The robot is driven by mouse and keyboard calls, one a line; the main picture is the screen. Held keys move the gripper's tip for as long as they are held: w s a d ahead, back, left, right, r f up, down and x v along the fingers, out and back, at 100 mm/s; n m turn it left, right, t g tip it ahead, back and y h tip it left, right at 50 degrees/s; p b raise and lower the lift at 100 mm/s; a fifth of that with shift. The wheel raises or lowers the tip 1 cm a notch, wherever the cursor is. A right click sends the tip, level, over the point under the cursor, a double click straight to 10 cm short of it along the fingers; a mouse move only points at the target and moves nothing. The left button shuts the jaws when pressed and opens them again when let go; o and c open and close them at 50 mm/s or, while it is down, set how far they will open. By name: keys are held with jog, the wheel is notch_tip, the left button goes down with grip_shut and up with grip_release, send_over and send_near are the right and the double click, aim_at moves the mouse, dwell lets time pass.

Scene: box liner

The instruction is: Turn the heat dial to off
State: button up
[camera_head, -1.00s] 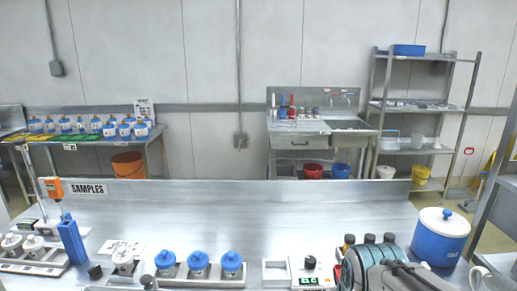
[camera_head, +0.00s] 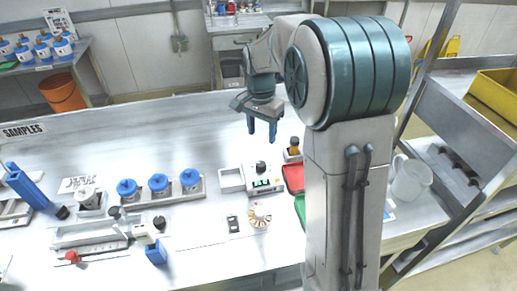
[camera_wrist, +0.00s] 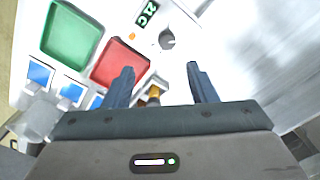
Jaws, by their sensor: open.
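The heat dial is a small dark round knob (camera_head: 261,167) on top of a white unit (camera_head: 231,180) with a green digital display (camera_head: 263,183). In the wrist view the dial (camera_wrist: 167,40) is grey with a pale mark and sits beside the display (camera_wrist: 147,13). My gripper (camera_head: 262,132) points down above the bench, behind the unit in the head view, and is apart from the dial.
A red tray (camera_head: 293,177) and an orange-brown bottle (camera_head: 293,147) stand right of the unit. Blue-capped jars (camera_head: 158,184) in a rack stand to its left. A small round rack of vials (camera_head: 259,216) is in front. The bench behind the unit is clear.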

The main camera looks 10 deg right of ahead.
aim_at(261, 163)
jog(key=shift+m, duration=0.5)
jog(key=f+p, duration=0.1)
jog(key=f, duration=0.3)
jog(key=w+f+p, duration=0.1)
jog(key=f, duration=0.4)
jog(key=f+p, duration=0.1)
jog(key=f, duration=0.4)
jog(key=shift+w+d+f, duration=0.1)
jog(key=shift+w+f, duration=0.05)
jog(key=shift+w, duration=0.2)
jog(key=c, duration=1)
